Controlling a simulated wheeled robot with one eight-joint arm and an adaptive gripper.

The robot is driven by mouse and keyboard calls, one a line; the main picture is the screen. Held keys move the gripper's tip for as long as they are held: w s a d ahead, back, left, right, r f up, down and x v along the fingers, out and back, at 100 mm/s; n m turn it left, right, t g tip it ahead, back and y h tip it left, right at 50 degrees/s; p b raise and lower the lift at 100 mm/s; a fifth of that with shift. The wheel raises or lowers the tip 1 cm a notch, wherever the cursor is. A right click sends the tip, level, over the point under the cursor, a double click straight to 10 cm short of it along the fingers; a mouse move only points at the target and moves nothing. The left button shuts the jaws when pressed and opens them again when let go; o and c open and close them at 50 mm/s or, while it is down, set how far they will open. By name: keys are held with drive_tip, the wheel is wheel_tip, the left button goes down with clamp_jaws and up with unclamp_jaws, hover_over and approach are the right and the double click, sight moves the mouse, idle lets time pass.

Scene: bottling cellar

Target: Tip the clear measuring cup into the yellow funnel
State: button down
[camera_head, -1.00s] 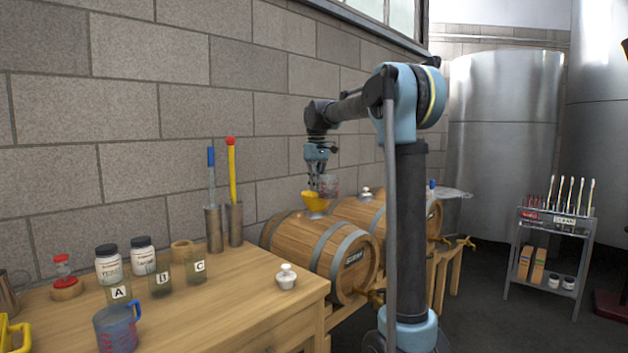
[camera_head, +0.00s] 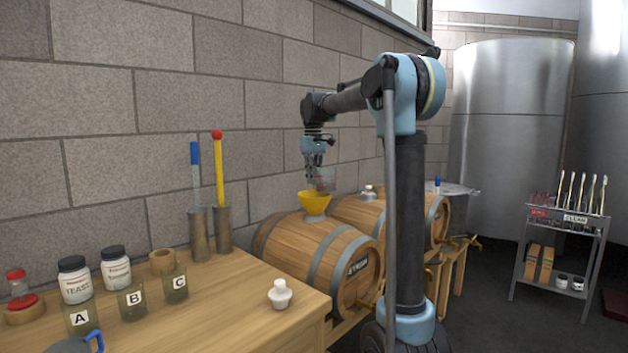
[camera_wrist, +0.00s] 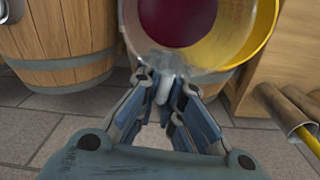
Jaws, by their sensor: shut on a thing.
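The clear measuring cup (camera_head: 326,181) is in the air just above the yellow funnel (camera_head: 314,204), which stands on top of the near barrel. My gripper (camera_head: 314,174) is shut on the cup's handle. In the wrist view the cup (camera_wrist: 229,50) is at the top middle, its handle (camera_wrist: 164,88) between my fingertips (camera_wrist: 164,100). A dark red round area, apparently liquid, shows inside the cup. The funnel's yellow rim (camera_wrist: 266,28) shows behind it to the right. The cup looks about upright; a slight tilt is hard to judge.
The near barrel (camera_head: 290,246) lies on a wooden stand, with another barrel (camera_head: 345,210) behind it. The wooden table (camera_head: 225,315) at left holds jars, labelled bottles and a white stopper (camera_head: 279,294). Two metal tubes (camera_head: 198,235) hold tall rods by the block wall.

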drive_tip(key=shift+f, duration=0.1)
drive_tip(key=shift+r+t+h, duration=0.25)
drive_tip(key=shift+t+h, duration=1.5)
drive_tip(key=shift+h, duration=0.45)
drive_tip(key=shift+r+t+h, duration=0.25)
drive_tip(key=shift+t+h, duration=1.45)
drive_tip(key=shift+h, duration=0.5)
drive_tip(key=shift+r+t+h, duration=0.25)
drive_tip(key=shift+t+h, duration=1.5)
drive_tip(key=shift+h, duration=0.45)
drive_tip(key=shift+s+a+r+t+h, duration=0.15)
drive_tip(key=shift+r+t+h, duration=0.1)
drive_tip(key=shift+t+h, duration=0.2)
drive_tip(key=shift+s+a+r+t+h, duration=0.1)
drive_tip(key=shift+a+r+t+h, duration=0.1)
drive_tip(key=shift+t+h, duration=0.2)
